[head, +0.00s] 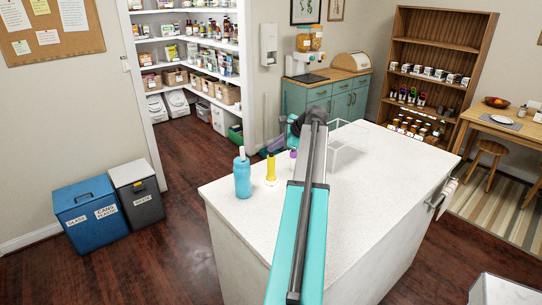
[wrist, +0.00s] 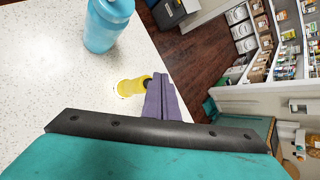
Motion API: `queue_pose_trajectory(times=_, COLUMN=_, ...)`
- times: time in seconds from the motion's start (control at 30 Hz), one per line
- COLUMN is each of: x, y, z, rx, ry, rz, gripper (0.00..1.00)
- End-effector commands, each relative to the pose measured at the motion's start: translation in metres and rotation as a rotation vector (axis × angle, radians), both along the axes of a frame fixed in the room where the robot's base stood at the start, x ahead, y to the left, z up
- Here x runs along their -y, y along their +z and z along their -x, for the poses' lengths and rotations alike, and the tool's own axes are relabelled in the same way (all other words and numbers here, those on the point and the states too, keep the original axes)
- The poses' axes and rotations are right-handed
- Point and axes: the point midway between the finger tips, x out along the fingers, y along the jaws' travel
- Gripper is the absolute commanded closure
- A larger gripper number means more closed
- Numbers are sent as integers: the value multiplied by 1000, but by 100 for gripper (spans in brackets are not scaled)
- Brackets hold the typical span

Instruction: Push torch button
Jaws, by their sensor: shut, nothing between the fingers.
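A small yellow cylinder (head: 270,171), which looks like the torch, stands upright on the white counter (head: 225,195), just right of a blue bottle (head: 242,178). In the wrist view the yellow cylinder (wrist: 132,87) shows beside my purple fingers, which hide part of its right end. I cannot make out its button. My gripper (wrist: 158,80) is shut and empty, its fingers pressed together. I cannot tell whether the fingers touch the cylinder.
The blue bottle (wrist: 107,25) is close to the yellow cylinder. A clear box frame (head: 350,143) stands on the counter's far right. The counter's near right part is clear. Blue and grey bins (head: 88,214) stand on the floor.

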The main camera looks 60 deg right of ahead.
Motion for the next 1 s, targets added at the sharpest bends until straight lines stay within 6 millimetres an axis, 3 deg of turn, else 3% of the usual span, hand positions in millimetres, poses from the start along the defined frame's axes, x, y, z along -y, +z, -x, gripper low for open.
queue_pose_trajectory(times=1.0, x=0, y=60, z=-1, rx=-1, ry=1, rz=0, gripper=100)
